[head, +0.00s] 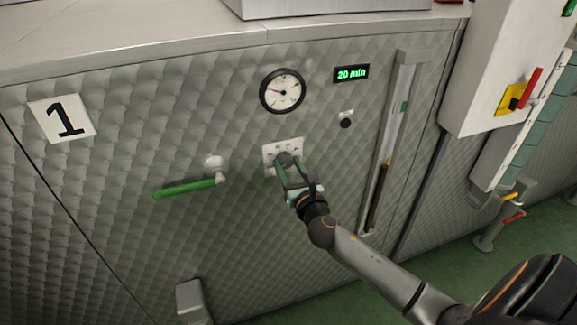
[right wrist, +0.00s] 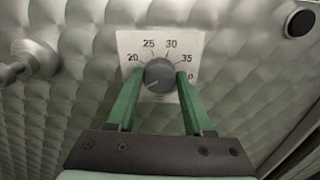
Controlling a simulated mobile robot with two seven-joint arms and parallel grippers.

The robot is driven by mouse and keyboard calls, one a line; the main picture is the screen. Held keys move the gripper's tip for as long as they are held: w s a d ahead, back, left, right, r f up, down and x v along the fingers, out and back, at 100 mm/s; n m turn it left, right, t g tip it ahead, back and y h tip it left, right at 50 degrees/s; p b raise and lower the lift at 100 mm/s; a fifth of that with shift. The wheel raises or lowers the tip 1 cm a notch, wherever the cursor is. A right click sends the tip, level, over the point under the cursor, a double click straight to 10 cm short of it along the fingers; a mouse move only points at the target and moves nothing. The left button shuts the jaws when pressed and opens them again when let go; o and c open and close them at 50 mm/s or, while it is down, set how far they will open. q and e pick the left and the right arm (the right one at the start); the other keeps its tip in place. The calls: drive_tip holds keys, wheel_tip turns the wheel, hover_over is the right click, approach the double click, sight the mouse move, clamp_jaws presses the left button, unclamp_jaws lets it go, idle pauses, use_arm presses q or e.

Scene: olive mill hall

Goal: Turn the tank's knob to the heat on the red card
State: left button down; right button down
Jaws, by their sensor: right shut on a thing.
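The tank's dark grey knob (right wrist: 159,74) sits on a white dial plate (right wrist: 133,45) printed 20, 25, 30, 35 and a partly covered number ending in 0. A pale mark on the knob appears to point to the lower left, below 20. My right gripper (right wrist: 160,80) has its green fingers on both sides of the knob and is shut on it. In the head view the knob (head: 285,158) is on the front of tank 1 (head: 130,130), with my right gripper (head: 288,164) at it. No readable red card shows. My left gripper is out of view.
A green lever handle (head: 186,189) sticks out left of the knob. A round gauge (head: 282,91), a "20 min" display (head: 351,74) and a black button (head: 345,123) are above. A vertical sight tube (head: 390,140) is to the right.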

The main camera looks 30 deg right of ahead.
drive_tip(key=shift+m, duration=0.3)
drive_tip(key=m, duration=0.8)
drive_tip(key=shift+d+m, duration=0.1)
drive_tip(key=shift+m, duration=0.2)
drive_tip(key=m, duration=0.4)
drive_tip(key=shift+f, duration=0.1)
drive_tip(key=m, duration=0.4)
drive_tip(key=m+p, duration=0.1)
drive_tip(key=m, duration=0.4)
drive_tip(key=shift+m, duration=0.3)
drive_tip(key=m+p, duration=0.1)
drive_tip(key=m, duration=0.3)
drive_tip(key=shift+f+m, duration=0.1)
drive_tip(key=shift+m, duration=0.3)
drive_tip(key=shift+p, duration=0.3)
